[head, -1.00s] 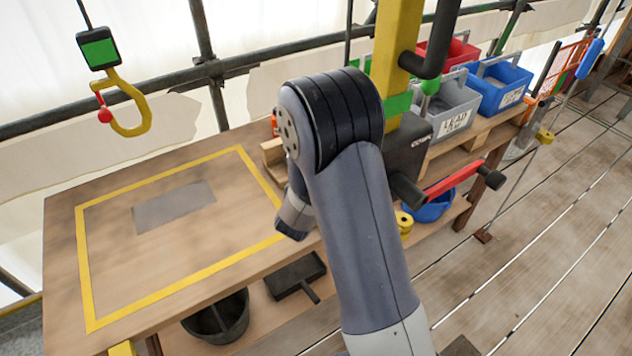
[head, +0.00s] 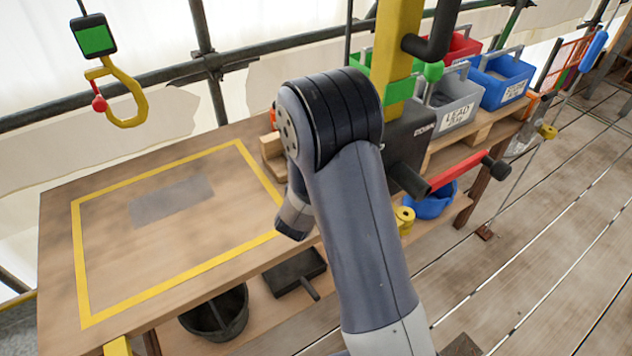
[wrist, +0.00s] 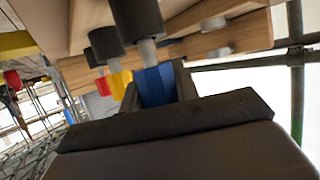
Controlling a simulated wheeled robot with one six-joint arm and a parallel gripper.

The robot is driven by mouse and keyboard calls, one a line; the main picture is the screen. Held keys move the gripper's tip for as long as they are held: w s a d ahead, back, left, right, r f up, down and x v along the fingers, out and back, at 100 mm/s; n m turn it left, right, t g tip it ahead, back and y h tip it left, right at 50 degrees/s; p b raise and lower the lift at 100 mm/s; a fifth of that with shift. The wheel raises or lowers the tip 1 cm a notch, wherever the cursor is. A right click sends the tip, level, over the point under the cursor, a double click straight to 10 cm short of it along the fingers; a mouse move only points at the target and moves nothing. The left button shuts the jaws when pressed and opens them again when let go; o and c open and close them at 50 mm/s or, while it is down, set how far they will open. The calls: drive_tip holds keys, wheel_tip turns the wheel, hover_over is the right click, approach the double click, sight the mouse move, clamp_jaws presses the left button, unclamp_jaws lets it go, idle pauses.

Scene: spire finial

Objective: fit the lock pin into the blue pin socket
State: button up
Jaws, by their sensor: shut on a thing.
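My gripper (wrist: 156,90) shows in the wrist view with its dark fingers shut on a blue block-like piece (wrist: 154,84). A grey shaft (wrist: 147,52) shows at the blue piece, and a black cylinder (wrist: 137,18) is in line with it. I take this to be the lock pin's blue grip, but cannot tell for sure. Beside it, a similar black cylinder (wrist: 105,42) lines up with a yellow piece (wrist: 122,80), and a red piece (wrist: 102,86) is further left. In the head view my arm hides the gripper. I cannot identify the blue pin socket with certainty.
The workbench (head: 55,215) has a yellow outlined area with a grey patch. A yellow hook (head: 128,110) hangs at the upper left. A yellow post (head: 397,40) and a red bar (head: 458,172) stand close right of my arm. A blue bin (head: 503,83) is behind.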

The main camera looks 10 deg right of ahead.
drive_tip(key=shift+f+b, duration=0.3)
drive_tip(key=shift+f, duration=0.1)
drive_tip(key=o, duration=1.1)
drive_tip(key=shift+c, duration=0.2)
drive_tip(key=v, duration=1.1)
drive_tip(key=shift+w, duration=0.1)
drive_tip(key=x, duration=1.1)
drive_tip(key=shift+r+p, duration=0.4)
drive_tip(key=shift+r, duration=0.05)
drive_tip(key=shift+f, duration=0.2)
